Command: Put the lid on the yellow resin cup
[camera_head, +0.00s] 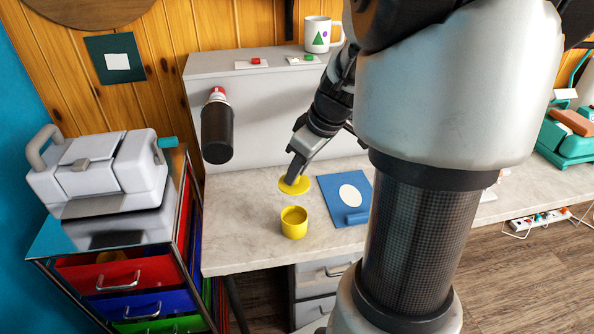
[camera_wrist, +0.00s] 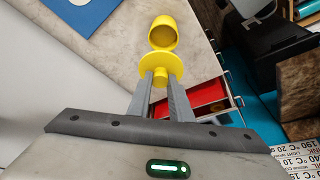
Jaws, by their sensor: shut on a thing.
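The yellow resin cup (camera_head: 294,223) stands upright on the marble-look tabletop (camera_head: 240,215), its open mouth facing up. It also shows beyond my fingers in the wrist view (camera_wrist: 163,35), with its opening uncovered. The yellow lid (camera_head: 301,188) is a round disc with a knob. My gripper (camera_head: 296,172) is shut on the lid, behind the cup in the head view. In the wrist view my gripper (camera_wrist: 161,80) has its two fingers on either side of the lid's knob, and the lid's disc (camera_wrist: 168,62) lies beyond the fingertips. The height of the lid above the table is unclear.
A blue mat (camera_head: 337,212) with a white oval lies right of the cup. A black bottle (camera_head: 217,132) with a red top is by the grey panel. A mug (camera_head: 317,36) stands on the ledge. A grey machine (camera_head: 100,172) stands on the drawer unit at left.

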